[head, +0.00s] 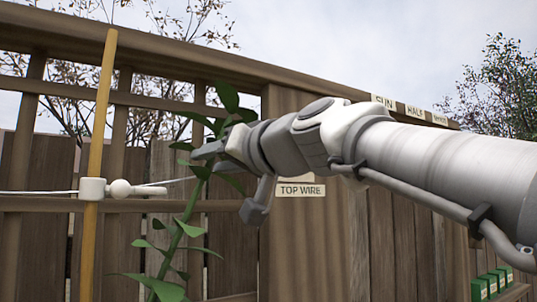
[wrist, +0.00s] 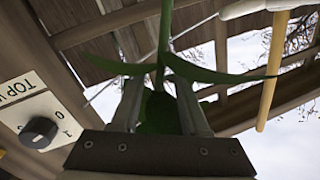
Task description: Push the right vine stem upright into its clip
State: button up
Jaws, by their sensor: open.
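The green vine stem (head: 176,243) leans up to the right in the head view, with leaves along it and its leafy top around my gripper. My gripper (head: 205,158) reaches in from the right at the upper stem. In the wrist view my gripper (wrist: 160,88) is open, with the stem (wrist: 165,38) in line with the gap between the fingers and leaves across the fingertips. I cannot tell whether a finger touches the stem. The white clip (head: 93,189) is on the yellow stake (head: 99,135), left of the stem and apart from it.
A thin wire (head: 40,192) runs through the clip area, with a white knobbed piece (head: 135,189) to its right. A wooden fence (head: 330,235) stands behind, with a "TOP WIRE" sign (head: 300,190). The sign (wrist: 35,102) and a dark knob (wrist: 39,132) show in the wrist view.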

jog(key=shift+p+x, duration=0.55)
jog(key=shift+x, duration=1.6)
jog(key=shift+c, duration=0.3)
grip_shut()
